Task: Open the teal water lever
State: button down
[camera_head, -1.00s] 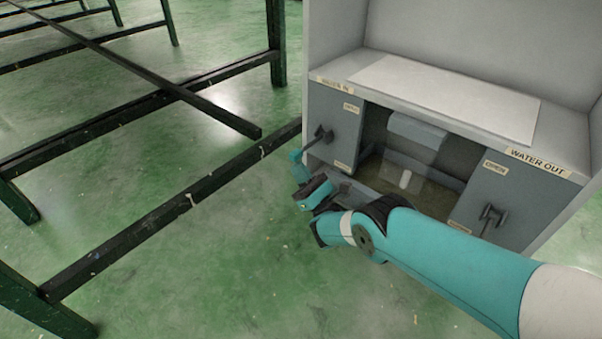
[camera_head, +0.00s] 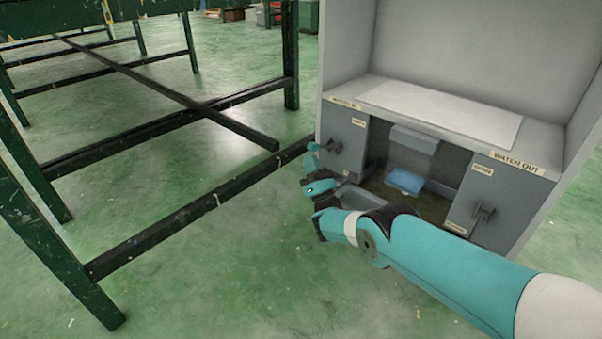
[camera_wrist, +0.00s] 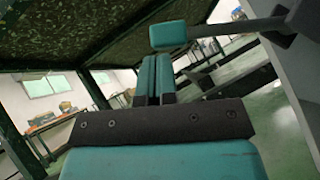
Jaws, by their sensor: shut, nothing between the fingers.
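The teal-tipped water lever (camera_head: 313,147) is on the left panel of the grey cabinet, under the "WATER IN" label. Its dark arm points left from its pivot, about level. In the wrist view the lever's teal tip (camera_wrist: 168,36) lies just beyond my fingertips, with the dark pivot at upper right. My gripper (camera_head: 312,161) is shut and empty, just below the lever tip. It also shows in the wrist view (camera_wrist: 157,60), fingers together. I cannot tell whether the fingers touch the lever.
A second, dark lever (camera_head: 484,212) is on the right panel under "WATER OUT" (camera_head: 515,162). A blue patch (camera_head: 405,181) shows in the recess between the panels.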

jog(key=shift+w+d+r+p, duration=0.1)
jog(key=shift+d+r+p, duration=0.1)
jog(key=shift+r, duration=0.25)
jog(key=shift+d+r+p, duration=0.15)
jog(key=shift+d+r, duration=0.05)
jog(key=shift+r, duration=0.25)
jog(key=shift+r, duration=0.15)
